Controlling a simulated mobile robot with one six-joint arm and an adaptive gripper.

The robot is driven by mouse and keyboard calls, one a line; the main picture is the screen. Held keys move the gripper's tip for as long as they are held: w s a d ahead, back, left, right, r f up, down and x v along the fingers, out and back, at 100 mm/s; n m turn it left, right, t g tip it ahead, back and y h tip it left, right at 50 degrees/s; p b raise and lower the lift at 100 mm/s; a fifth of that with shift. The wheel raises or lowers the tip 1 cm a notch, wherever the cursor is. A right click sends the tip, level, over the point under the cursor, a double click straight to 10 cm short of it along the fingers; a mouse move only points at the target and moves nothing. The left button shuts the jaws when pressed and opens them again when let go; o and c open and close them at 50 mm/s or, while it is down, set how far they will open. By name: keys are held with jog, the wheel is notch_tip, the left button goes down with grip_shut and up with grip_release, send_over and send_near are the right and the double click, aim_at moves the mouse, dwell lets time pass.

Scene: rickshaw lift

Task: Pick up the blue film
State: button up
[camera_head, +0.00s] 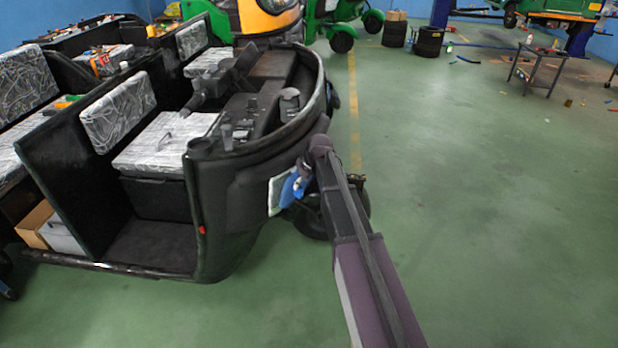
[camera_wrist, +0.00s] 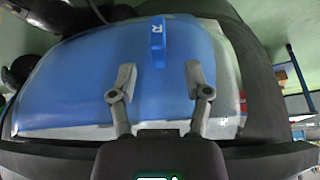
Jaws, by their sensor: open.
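The blue film (camera_wrist: 90,75) fills much of the wrist view, lying over a pale panel on the dark rickshaw body. A blue tab (camera_wrist: 157,42) marked with an "R" stands out from it. My gripper (camera_wrist: 158,78) is open, with its two fingers in front of the film and the tab a little beyond and between the fingertips. I cannot tell whether the fingers touch the film. In the head view a small part of the blue film (camera_head: 290,190) shows at the rickshaw's front, partly hidden by my arm.
The black open-topped rickshaw (camera_head: 240,200) with wrapped seats stands at left. Its front wheel (camera_head: 312,218) is beside my arm. Green and yellow rickshaws (camera_head: 268,16), stacked tires (camera_head: 429,42) and a small metal table (camera_head: 538,68) are farther back. The green floor at right is mostly clear.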

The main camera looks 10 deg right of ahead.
aim_at(300, 187)
jog(key=shift+b+x, duration=1.85)
jog(key=shift+x, duration=0.4)
jog(key=shift+s, duration=0.1)
jog(key=shift+c, duration=0.2)
grip_shut()
